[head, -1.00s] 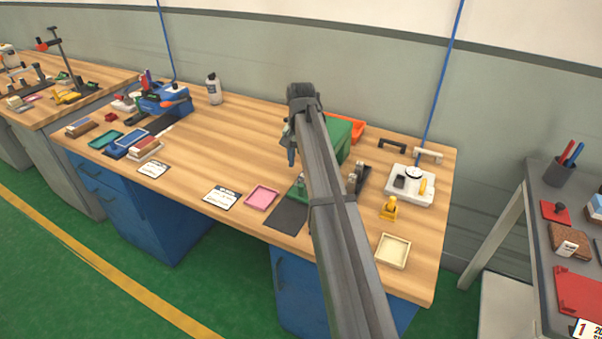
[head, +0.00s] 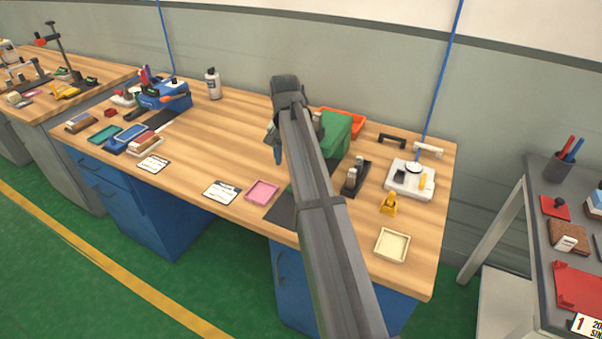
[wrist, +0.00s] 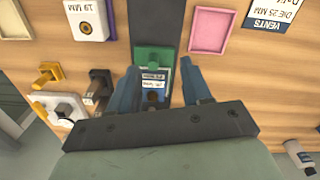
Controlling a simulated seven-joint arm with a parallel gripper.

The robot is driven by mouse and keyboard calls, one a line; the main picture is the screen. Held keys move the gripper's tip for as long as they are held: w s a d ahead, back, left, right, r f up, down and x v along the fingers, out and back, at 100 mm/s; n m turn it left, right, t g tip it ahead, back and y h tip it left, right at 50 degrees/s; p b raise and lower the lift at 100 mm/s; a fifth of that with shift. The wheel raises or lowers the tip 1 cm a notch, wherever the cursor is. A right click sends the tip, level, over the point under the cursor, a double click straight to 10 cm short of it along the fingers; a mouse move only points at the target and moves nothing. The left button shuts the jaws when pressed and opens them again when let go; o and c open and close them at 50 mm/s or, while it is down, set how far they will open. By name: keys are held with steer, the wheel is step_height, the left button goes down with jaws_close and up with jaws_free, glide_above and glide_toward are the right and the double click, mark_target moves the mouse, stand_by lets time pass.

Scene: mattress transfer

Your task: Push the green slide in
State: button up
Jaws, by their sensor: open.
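The green slide (wrist: 153,57) shows in the wrist view at the end of a dark mat, with a small label and a blue-and-white part just below it. My gripper (wrist: 160,78) is open and empty, one blue finger on each side of this part. Whether the fingers touch it I cannot tell. In the head view my gripper (head: 278,155) hangs over the bench, and my arm hides the slide.
A large green box (head: 338,132) and an orange bin (head: 348,122) stand behind my arm. A pink tray (head: 262,191) is to the left, a black fixture (head: 355,178) and a yellow piece (head: 389,204) to the right. The bench's middle left is clear.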

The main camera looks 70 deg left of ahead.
steer(key=d+f+t+y, duration=0.1)
steer(key=d, duration=0.3)
steer(key=w+a+f+y, duration=0.1)
steer(key=a+f, duration=0.1)
steer(key=f, duration=0.2)
steer(key=w+a+f, duration=0.2)
steer(key=f, duration=0.2)
steer(key=w+a+f+t+y, duration=0.1)
steer(key=a+f, duration=0.2)
steer(key=shift+w+f+m+y, duration=0.3)
steer(key=shift+w+f, duration=0.05)
steer(key=shift+f, duration=0.05)
steer(key=shift+c, duration=0.3)
jaws_close()
